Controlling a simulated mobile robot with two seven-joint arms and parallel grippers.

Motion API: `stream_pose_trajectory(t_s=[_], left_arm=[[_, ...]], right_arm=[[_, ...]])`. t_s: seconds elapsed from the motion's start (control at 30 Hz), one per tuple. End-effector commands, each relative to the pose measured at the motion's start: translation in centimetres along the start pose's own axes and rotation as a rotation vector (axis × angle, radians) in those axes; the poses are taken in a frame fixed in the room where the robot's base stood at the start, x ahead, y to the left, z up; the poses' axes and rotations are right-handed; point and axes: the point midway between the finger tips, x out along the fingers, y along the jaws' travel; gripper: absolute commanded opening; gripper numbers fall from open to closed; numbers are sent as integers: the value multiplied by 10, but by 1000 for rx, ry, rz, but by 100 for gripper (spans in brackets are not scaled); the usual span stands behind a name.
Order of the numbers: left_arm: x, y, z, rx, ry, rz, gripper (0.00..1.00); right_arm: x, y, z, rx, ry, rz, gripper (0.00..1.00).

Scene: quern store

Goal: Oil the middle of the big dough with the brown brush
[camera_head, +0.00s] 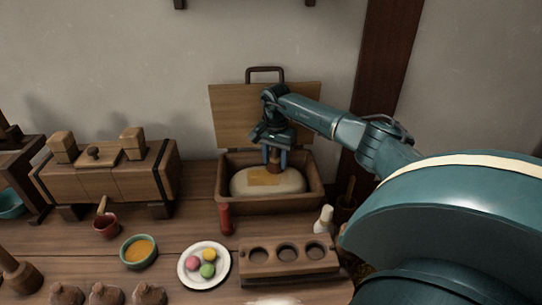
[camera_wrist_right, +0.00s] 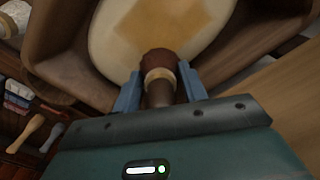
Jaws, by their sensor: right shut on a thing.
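The big dough (camera_head: 252,183) is a pale oval loaf lying in an open wooden box (camera_head: 268,204). A darker yellow, oily-looking patch shows on its middle, and also in the right wrist view (camera_wrist_right: 165,28). My right gripper (camera_head: 277,160) is over the right part of the dough, its fingers pointing down. It is shut on the brown brush (camera_wrist_right: 157,75), whose dark round head is at the edge of the yellow patch. I cannot tell whether the head touches the dough. A bowl of orange-yellow oil (camera_head: 139,250) stands at the front left. My left gripper is not in view.
The box's raised lid (camera_head: 232,110) stands behind the dough. A red bottle (camera_head: 226,219) and a white bottle (camera_head: 323,220) stand before the box. A plate (camera_head: 186,277) of coloured balls, a wooden block with holes (camera_head: 290,266) and a red cup (camera_head: 106,226) are nearby.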

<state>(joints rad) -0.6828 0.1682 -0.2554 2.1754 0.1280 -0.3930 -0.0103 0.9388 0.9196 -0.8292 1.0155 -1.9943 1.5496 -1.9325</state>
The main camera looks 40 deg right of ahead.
Motion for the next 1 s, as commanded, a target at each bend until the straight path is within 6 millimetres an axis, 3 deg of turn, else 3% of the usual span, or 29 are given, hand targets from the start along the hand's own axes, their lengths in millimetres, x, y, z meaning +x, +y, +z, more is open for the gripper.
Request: stream_pose_trajectory(t_s=[0.3, 1.0], left_arm=[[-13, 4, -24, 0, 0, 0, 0], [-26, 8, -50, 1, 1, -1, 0]], right_arm=[[-2, 15, 24, -3, -1, 4, 24], [0, 37, 61, -3, -2, 3, 24]])
